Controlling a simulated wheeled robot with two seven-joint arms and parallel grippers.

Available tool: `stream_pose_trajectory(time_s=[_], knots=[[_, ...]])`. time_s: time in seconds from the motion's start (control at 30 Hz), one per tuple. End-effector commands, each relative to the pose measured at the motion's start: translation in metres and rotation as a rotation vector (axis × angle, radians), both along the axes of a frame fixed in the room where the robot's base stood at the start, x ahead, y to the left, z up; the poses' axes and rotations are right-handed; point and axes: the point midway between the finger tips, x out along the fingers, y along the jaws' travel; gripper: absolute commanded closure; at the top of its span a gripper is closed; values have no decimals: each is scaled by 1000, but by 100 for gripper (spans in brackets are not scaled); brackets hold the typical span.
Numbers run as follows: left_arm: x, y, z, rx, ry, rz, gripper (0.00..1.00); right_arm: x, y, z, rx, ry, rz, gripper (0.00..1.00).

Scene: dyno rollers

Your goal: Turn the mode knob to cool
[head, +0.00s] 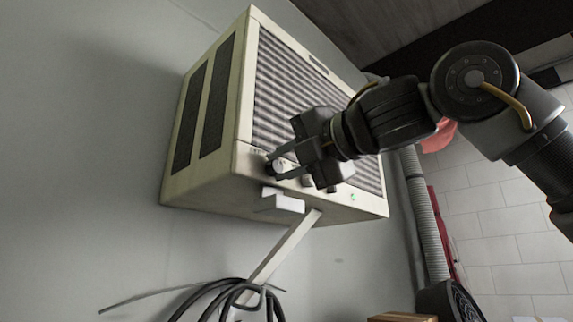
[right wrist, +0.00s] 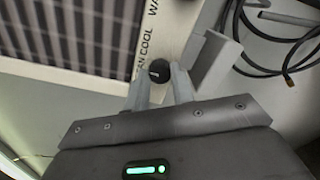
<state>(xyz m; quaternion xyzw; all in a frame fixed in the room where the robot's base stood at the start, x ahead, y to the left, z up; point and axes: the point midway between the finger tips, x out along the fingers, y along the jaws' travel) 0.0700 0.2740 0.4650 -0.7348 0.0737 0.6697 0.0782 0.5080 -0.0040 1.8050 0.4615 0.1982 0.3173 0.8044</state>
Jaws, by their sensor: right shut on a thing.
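The beige wall unit (head: 300,205) has a louvred front and a control strip along its lower edge. My right gripper (head: 274,163) reaches in from the right at the strip's left end. In the right wrist view, its two fingers (right wrist: 160,88) are shut on a black round knob (right wrist: 159,69), one finger on each side. A pale mark on the knob lies nearly level across the picture. The words "COOL" and a partly cut "WA" are printed beside it; another label is partly hidden by a finger. My left gripper is not in view.
A pale bracket (head: 284,200) juts out below the strip, close to the fingers; it also shows in the right wrist view (right wrist: 221,65). A green light (head: 352,197) shows at the strip's right. Black cables (head: 235,296) hang below, and a grey corrugated duct (head: 425,215) stands right.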

Motion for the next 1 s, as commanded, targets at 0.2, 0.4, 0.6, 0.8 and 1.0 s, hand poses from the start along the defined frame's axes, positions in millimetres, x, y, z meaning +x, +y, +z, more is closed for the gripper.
stream_pose_trajectory(time_s=[0.2, 0.4, 0.6, 0.8, 1.0], knots=[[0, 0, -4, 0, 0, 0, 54, 1, 0, -2, 145, 147, 0, 98], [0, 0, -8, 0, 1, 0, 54, 1, 0, -1, 276, 279, 0, 98], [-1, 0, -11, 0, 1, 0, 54, 1, 0, -2, 394, 397, 0, 98], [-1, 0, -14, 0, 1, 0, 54, 1, 0, -1, 485, 488, 0, 98], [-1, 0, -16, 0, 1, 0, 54, 1, -1, -1, 545, 546, 0, 98]])
